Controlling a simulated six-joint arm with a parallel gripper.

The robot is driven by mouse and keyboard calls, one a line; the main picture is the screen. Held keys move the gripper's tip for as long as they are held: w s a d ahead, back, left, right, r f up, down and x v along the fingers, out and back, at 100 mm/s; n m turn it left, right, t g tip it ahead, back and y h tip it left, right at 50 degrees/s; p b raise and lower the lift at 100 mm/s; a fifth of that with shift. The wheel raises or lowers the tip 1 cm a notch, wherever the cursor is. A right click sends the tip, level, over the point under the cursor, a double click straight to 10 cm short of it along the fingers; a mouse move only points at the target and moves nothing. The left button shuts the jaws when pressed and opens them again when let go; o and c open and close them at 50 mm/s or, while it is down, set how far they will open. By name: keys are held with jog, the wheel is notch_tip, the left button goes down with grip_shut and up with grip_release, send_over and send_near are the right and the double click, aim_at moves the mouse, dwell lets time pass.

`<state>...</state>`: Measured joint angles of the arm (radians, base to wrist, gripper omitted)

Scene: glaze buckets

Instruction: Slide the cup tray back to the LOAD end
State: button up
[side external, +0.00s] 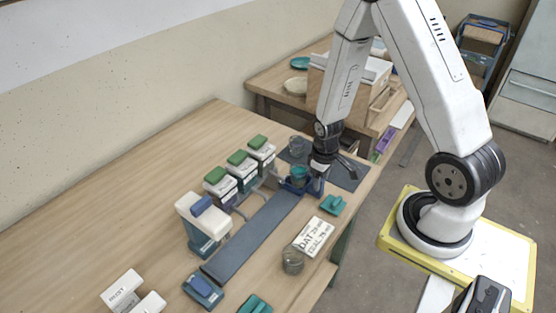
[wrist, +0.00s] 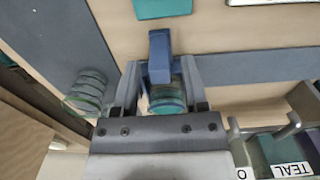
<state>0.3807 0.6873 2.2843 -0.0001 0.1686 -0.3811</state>
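The dark blue cup tray (side external: 290,188) is at the far end of the long grey-blue track (side external: 252,235). A cup with teal contents (side external: 299,174) stands in the tray; it also shows in the wrist view (wrist: 167,100). My gripper (side external: 318,176) is low beside the tray. In the wrist view my gripper's two fingers (wrist: 160,72) lie on either side of the tray's blue upright part (wrist: 160,50). I cannot tell whether they touch it. No LOAD label is readable.
Several dispensers with green lids (side external: 238,158) line the track's left side, and a white-and-teal unit (side external: 203,222) stands nearer. A blue box (side external: 203,290) is by the near end. A lettered card (side external: 314,237), clear cups (side external: 292,260) and a teal block (side external: 333,204) lie right. The track is clear.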

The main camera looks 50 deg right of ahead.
jog(key=shift+r, duration=0.15)
jog(key=shift+r, duration=3.35)
jog(key=shift+a+r, duration=0.35)
jog(key=shift+a, duration=0.05)
jog(key=a+r+t, duration=0.2)
jog(key=a+r, duration=0.6)
jog(key=a, duration=0.2)
jog(key=shift+s+a+t, duration=0.3)
jog(key=shift+s+a, duration=0.05)
